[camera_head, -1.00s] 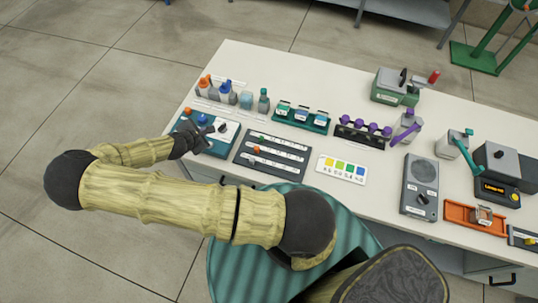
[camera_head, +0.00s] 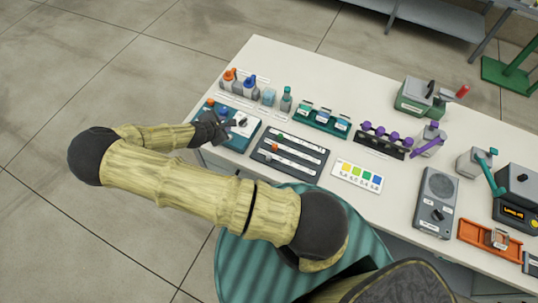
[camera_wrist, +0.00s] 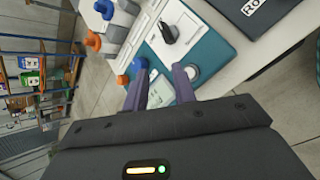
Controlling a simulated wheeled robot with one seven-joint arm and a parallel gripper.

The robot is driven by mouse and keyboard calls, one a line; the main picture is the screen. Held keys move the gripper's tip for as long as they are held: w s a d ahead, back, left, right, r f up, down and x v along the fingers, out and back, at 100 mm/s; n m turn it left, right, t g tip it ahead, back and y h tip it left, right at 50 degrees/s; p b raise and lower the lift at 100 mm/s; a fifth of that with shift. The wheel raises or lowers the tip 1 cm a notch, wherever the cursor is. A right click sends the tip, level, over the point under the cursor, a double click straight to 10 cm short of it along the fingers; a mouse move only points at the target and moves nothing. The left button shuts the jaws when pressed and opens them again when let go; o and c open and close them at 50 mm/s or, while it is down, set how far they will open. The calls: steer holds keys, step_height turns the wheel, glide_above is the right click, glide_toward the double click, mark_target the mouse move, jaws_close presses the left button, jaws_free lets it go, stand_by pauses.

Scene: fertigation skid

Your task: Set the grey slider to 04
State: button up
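The dark slider panel (camera_head: 289,154) lies on the white bench and has three pale tracks. A green slider (camera_head: 280,135) is on the far track and an orange slider (camera_head: 275,147) on the middle one. The grey slider is too small to make out for sure, and I cannot read the scale marks. A dark panel edge (camera_wrist: 240,30) shows at the wrist view's upper right.
A colour chart (camera_head: 358,175) lies right of the slider panel. A teal rack (camera_head: 322,120) stands behind the panel.

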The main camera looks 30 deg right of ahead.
steer(key=shift+o, duration=1)
steer(key=shift+s+d+r+m, duration=0.2)
steer(key=shift+s+m, duration=0.1)
steer(key=shift+m, duration=0.1)
steer(key=s+r+m+g+y, duration=0.1)
steer(key=s+r+m+y, duration=0.2)
steer(key=s+r+m, duration=0.5)
steer(key=s+r+m+g+y, duration=0.2)
steer(key=s+r+m, duration=0.6)
steer(key=r, duration=0.9)
steer(key=s+y, duration=0.1)
steer(key=s, duration=0.2)
steer(key=shift+s+d+y, duration=0.2)
steer(key=shift+d+y, duration=0.05)
steer(key=shift+y, duration=0.15)
